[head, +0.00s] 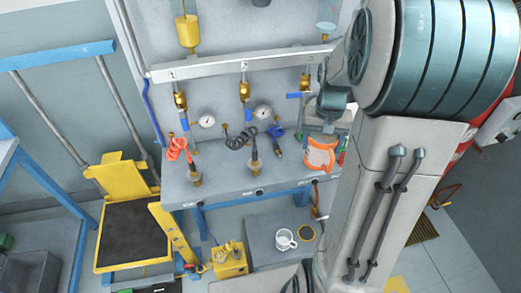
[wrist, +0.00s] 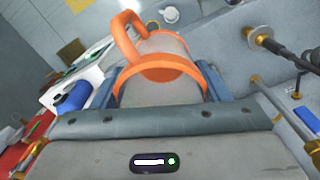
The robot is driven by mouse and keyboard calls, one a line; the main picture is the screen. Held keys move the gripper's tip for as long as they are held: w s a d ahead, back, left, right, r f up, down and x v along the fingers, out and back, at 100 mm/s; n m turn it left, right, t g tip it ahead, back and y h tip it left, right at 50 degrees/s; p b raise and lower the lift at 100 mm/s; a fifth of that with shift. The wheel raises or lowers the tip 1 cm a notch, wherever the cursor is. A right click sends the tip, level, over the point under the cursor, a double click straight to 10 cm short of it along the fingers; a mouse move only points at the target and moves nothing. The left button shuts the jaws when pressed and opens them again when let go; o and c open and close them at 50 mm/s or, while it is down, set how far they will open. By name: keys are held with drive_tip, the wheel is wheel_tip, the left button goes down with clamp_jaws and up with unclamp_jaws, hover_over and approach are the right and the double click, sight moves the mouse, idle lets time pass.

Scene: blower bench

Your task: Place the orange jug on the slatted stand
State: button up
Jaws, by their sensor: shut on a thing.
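The orange jug (head: 321,156) is at the right end of the grey bench, below my gripper (head: 327,122). In the wrist view the jug (wrist: 162,68) has a grey body, an orange band and a looped orange handle towards the top. The blue-grey fingers of my gripper (wrist: 168,82) are shut on its sides. I cannot tell whether its base touches the bench. A brown slatted piece (head: 423,231) lies low on the right, beyond my arm, and also shows in the wrist view (wrist: 71,51). I cannot tell its height or whether it is the stand.
Hoses, gauges and brass valves line the bench (head: 225,181) left of the jug. A yellow chair-like frame (head: 135,225) is at the left. My arm hides much of the right.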

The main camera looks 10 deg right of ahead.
drive_tip(key=shift+w+a+f+p, duration=0.45)
drive_tip(key=shift+w+a+f, duration=0.7)
drive_tip(key=shift+a+f, duration=0.5)
drive_tip(key=shift+w+a+f+p, duration=0.4)
drive_tip(key=shift+w+a+f, duration=0.85)
drive_tip(key=shift+f, duration=0.7)
drive_tip(key=shift+w+a+f+p, duration=0.45)
drive_tip(key=shift+w+a+f, duration=0.6)
drive_tip(key=shift+a+f, duration=0.6)
drive_tip(key=shift+d+f, duration=0.15)
drive_tip(key=shift+f, duration=0.2)
drive_tip(key=o, duration=1)
drive_tip(key=shift+o, duration=0.2)
drive_tip(key=shift+r, duration=0.1)
